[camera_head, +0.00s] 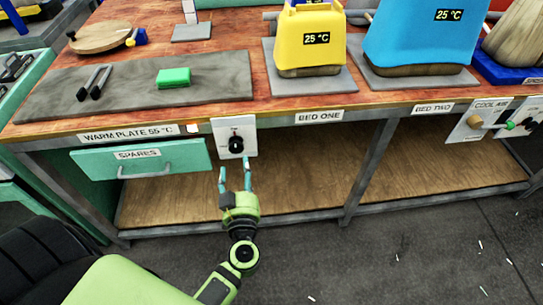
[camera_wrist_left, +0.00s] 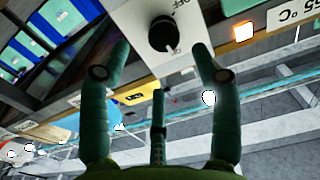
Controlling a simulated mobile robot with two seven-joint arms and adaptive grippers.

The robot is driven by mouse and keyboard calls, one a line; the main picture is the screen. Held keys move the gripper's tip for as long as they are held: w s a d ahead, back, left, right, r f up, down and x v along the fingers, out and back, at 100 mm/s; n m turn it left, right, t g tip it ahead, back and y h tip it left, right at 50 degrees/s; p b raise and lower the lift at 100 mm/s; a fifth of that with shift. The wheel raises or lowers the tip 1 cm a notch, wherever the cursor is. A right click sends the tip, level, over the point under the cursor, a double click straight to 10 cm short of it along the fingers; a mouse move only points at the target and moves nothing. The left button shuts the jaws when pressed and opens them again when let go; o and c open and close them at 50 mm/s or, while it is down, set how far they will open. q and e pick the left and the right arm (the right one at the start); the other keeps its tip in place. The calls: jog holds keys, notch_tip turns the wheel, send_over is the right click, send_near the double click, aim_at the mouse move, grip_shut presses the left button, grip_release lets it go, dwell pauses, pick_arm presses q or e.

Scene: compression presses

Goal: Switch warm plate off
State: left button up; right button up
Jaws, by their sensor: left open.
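The warm plate (camera_head: 60,92) is a grey slab on the wooden bench at the left, above a label reading "WARM PLATE 55 °C". Its switch is a black knob (camera_head: 236,145) on a white panel below the bench edge. In the left wrist view the knob (camera_wrist_left: 163,34) sits ahead of the fingers, with "OFF" partly legible on the panel beside it. A small lamp (camera_wrist_left: 243,31) next to the label glows orange. My left gripper (camera_head: 235,178) is open and empty, just below and in front of the knob, apart from it. My right gripper is not in view.
A green block (camera_head: 173,77) and dark tongs (camera_head: 95,82) lie on the plate. A teal "SPARES" drawer (camera_head: 140,158) is left of the knob. Yellow (camera_head: 310,40) and blue (camera_head: 420,35) presses stand to the right. Space under the bench is open.

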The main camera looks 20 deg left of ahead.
aim_at(236, 150)
pick_arm(q)
jog(key=x, duration=0.7)
jog(key=shift+a, duration=0.3)
jog(key=shift+s+d, duration=0.1)
jog(key=c, duration=1.2)
